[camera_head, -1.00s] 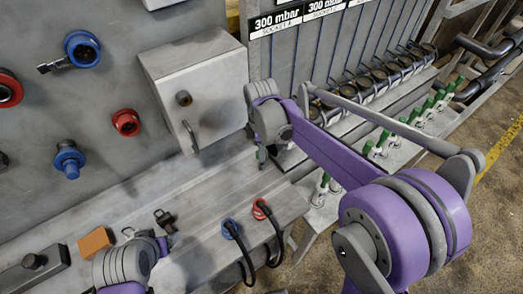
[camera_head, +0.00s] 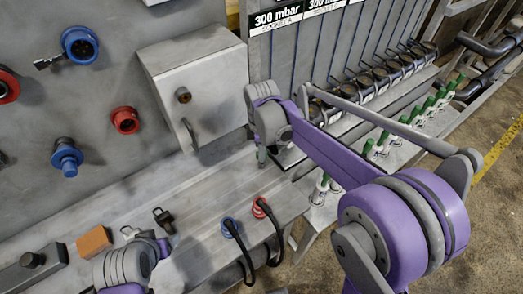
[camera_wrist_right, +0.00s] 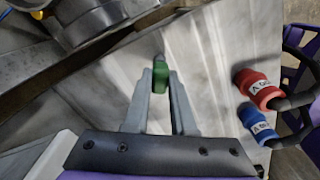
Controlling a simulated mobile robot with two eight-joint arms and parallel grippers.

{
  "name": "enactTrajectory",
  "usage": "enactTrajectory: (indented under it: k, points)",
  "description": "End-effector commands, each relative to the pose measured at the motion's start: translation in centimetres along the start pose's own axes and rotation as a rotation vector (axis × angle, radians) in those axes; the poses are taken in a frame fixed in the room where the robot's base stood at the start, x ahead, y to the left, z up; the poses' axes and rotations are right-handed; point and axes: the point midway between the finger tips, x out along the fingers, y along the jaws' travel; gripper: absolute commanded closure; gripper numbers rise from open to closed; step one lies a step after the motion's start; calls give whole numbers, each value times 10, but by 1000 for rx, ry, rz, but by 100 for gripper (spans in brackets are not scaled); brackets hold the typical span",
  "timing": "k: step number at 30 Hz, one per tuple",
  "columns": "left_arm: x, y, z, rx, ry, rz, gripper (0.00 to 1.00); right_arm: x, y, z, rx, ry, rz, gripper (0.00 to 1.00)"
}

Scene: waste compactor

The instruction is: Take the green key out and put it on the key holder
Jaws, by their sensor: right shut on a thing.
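My right gripper (camera_head: 262,153) is in front of and below the grey wall box, just above the metal ledge. In the right wrist view its two grey fingers (camera_wrist_right: 161,90) are shut on the green key (camera_wrist_right: 160,86), near their tips. The key's lower part is hidden between and behind the fingers. Several green-topped pieces (camera_head: 411,124) stand in a row on the lower shelf at the right; I cannot tell for sure which part is the key holder.
The grey box (camera_head: 195,90) with a handle hangs on the wall behind my right gripper. A blue plug (camera_head: 230,226) and a red plug (camera_head: 260,206) with black cables sit at the ledge's front edge. An orange block (camera_head: 93,242) lies left. The ledge's middle is clear.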

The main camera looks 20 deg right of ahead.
Motion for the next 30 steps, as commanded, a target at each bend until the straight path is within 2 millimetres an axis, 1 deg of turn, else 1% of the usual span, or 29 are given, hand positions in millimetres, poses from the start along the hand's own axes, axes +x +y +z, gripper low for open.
enactTrajectory:
  k: [30]
  points:
    - [12, 0, 12, 0, -10, 0, 24, 21, 0, 0, 0, 0, 0, 100]
